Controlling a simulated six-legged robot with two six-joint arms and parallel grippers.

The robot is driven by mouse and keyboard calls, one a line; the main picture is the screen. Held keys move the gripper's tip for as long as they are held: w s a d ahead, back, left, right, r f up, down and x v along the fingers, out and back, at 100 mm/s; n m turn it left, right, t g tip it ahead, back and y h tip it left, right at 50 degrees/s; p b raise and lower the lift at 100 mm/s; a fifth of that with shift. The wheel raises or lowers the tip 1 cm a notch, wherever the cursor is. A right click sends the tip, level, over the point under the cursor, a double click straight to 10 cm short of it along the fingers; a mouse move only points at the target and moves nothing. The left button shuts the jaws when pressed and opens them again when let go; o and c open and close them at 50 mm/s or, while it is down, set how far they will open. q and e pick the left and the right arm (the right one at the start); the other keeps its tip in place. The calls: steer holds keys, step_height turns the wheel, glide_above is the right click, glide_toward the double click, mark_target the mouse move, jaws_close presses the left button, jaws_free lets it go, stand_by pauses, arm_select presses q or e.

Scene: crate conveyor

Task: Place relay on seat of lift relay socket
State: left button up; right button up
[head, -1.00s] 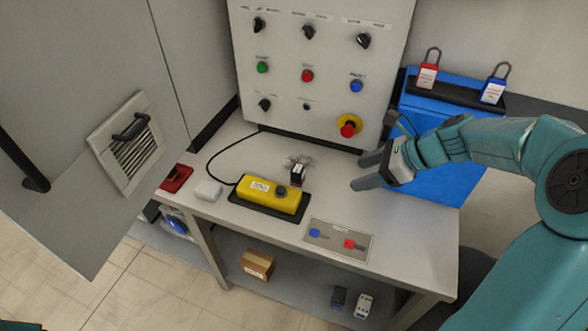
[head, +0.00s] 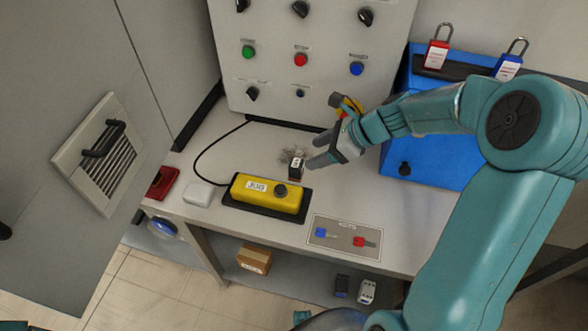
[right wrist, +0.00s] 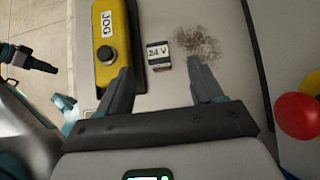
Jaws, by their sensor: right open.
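The relay (head: 296,169) is a small dark block with a pale top marked "24 V", standing on the bench right of the yellow pendant. In the right wrist view the relay (right wrist: 158,56) shows just ahead of the gap between the fingertips. My right gripper (head: 313,151) is open and empty, its fingers pointing left close to the relay. Its spread fingers (right wrist: 160,72) also show in the right wrist view, with nothing held. I cannot make out the lift relay socket in either view.
The yellow pendant (head: 267,193) lies on a black mat left of the relay. A grey-brown speckled patch (right wrist: 198,45) is beside the relay. A control panel (head: 275,70) stands behind, a blue box (head: 430,160) at right. A plate with blue and red keys (head: 344,243) is in front.

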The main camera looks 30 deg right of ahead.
mark_target(299, 163)
steer(key=x, duration=0.3)
steer(key=shift+f, duration=0.15)
steer(key=shift+w+a+f+b, duration=0.15)
steer(key=shift+a+f+b, duration=0.2)
steer(key=shift+f+b, duration=0.1)
steer(key=b+x, duration=0.1)
steer(key=x, duration=0.3)
steer(key=shift+f, duration=0.25)
steer(key=shift+r, duration=0.15)
steer(key=shift+c, duration=0.3)
steer(key=c, duration=1)
